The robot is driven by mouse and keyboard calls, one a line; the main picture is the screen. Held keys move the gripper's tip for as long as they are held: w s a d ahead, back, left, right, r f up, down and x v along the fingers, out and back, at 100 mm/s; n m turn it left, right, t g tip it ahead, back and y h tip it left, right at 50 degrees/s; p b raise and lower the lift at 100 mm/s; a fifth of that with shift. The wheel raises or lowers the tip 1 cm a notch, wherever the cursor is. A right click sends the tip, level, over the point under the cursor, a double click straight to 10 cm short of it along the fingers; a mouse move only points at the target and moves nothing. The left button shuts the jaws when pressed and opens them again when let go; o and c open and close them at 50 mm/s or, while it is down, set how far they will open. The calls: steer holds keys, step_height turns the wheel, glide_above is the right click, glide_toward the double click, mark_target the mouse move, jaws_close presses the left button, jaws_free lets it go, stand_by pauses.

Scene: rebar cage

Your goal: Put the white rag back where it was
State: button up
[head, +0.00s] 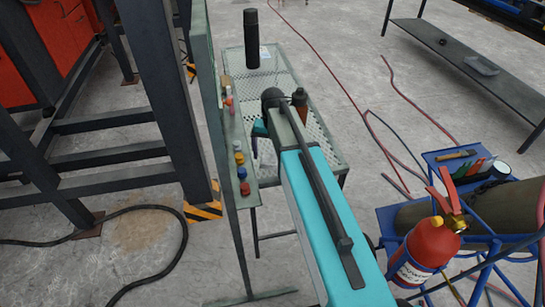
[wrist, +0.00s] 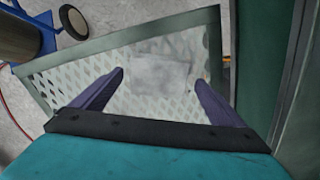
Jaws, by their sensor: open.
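The white rag (wrist: 160,74) shows in the wrist view as a pale, flat, roughly square patch on the mesh table (wrist: 75,70), between and beyond my fingertips. In the head view a small whitish patch by my gripper, on the mesh table (head: 320,135), may be the rag, but my arm covers part of that area. My gripper (wrist: 159,78) is open above the table, its two purple fingers apart with nothing clasped between them. In the head view its fingers are mostly hidden by my arm.
A tall black bottle (head: 251,40) and a brown bottle (head: 300,102) stand on the mesh table. A narrow green ledge (head: 241,204) with several small coloured items runs along its left. A fire extinguisher (head: 425,250) stands on a blue cart at right. Dark steel posts (head: 165,100) stand at left.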

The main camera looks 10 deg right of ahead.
mark_target(273, 159)
step_height(273, 159, up, 11)
steer(key=shift+f, duration=0.15)
stand_by(0.4)
stand_by(0.8)
